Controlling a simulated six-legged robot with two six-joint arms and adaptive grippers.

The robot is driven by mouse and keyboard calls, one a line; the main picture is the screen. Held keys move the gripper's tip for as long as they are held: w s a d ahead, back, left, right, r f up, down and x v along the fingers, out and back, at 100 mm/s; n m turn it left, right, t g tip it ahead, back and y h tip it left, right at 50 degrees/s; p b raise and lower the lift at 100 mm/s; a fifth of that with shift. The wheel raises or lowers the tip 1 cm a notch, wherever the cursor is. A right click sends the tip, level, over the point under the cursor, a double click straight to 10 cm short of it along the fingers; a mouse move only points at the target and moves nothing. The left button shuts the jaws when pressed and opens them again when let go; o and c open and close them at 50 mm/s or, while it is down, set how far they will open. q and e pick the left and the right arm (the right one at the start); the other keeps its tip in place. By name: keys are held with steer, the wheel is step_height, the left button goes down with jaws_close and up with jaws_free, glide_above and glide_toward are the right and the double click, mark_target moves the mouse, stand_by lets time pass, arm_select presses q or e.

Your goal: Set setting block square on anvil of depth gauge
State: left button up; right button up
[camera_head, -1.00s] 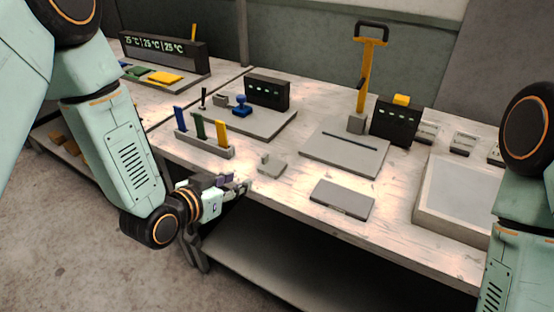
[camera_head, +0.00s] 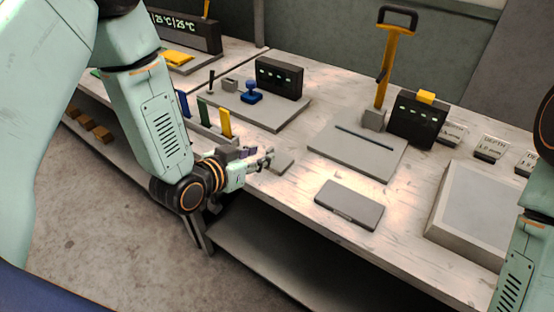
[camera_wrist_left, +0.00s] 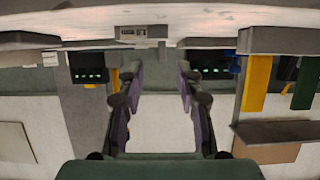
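A small grey stepped piece (camera_head: 284,164) lies near the table's front edge, partly hidden behind my left gripper; I cannot tell whether it is the setting block. My left gripper (camera_head: 268,158) is at the table's front edge, just left of that piece. In the left wrist view its two fingers (camera_wrist_left: 160,88) stand apart with nothing between them. A grey plate with a dark display box (camera_head: 278,76), a blue knob (camera_head: 251,92), a small grey block (camera_head: 230,85) and a black post stands further back; it may be the depth gauge. My right gripper is out of view.
A rack with blue, green and yellow (camera_head: 224,122) upright handles stands behind my left gripper. A flat grey case (camera_head: 349,204) lies to the right. Behind it is a plate (camera_head: 345,158) with a yellow lever (camera_head: 393,65). A pale tray (camera_head: 440,215) is at the right.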

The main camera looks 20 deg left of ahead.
mark_target(270, 149)
arm_select(q)
steer(key=x, duration=0.4)
steer(key=shift+w+d, duration=0.15)
steer(key=shift+w, duration=0.2)
steer(key=shift+w+f, duration=0.3)
steer(key=shift+w, duration=0.2)
steer(key=shift+d, duration=0.15)
steer(key=c, duration=0.3)
steer(key=shift+a, duration=0.25)
jaws_close()
steer(key=shift+w+d+r, duration=0.1)
